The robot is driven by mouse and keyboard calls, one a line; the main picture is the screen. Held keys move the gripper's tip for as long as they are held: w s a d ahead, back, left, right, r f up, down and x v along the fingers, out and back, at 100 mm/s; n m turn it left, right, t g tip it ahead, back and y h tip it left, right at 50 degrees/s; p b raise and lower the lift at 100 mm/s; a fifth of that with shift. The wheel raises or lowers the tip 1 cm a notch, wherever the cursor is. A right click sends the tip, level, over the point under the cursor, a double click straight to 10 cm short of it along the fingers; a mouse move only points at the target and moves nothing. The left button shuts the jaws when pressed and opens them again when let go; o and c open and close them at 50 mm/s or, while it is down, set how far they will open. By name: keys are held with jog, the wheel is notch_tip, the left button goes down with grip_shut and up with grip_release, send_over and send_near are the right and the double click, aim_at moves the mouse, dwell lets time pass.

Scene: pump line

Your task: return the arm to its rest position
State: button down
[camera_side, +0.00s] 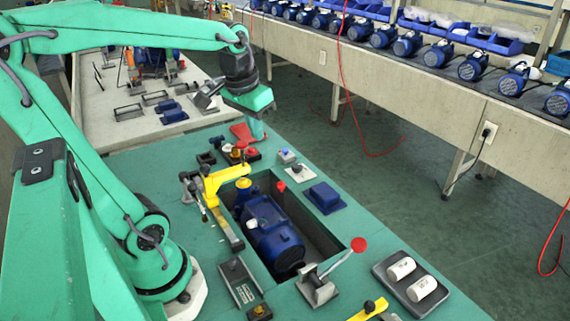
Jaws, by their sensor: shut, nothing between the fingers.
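My green arm reaches from the left across the top of the picture and bends down at a dark wrist. My gripper (257,131) points down at the far end of the green work table (350,217). It is shut and empty, above or near a red piece (241,132); I cannot tell whether they touch. A blue pump (268,232) lies in a rectangular recess in the table, nearer the camera than my gripper. A yellow clamp (226,180) stands at the recess's far left edge.
A red-knobbed lever clamp (322,281) stands at the recess's near edge. A tray with two white cylinders (409,283) is at the right. A blue block (325,196) sits beside the recess.

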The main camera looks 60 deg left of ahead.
jog(key=s+d+m+t, duration=0.3)
jog(key=s+d, duration=0.2)
jog(key=d, duration=0.4)
jog(key=shift+s+f+h, duration=0.15)
jog(key=shift+f+h, duration=0.2)
jog(key=shift+h, duration=0.05)
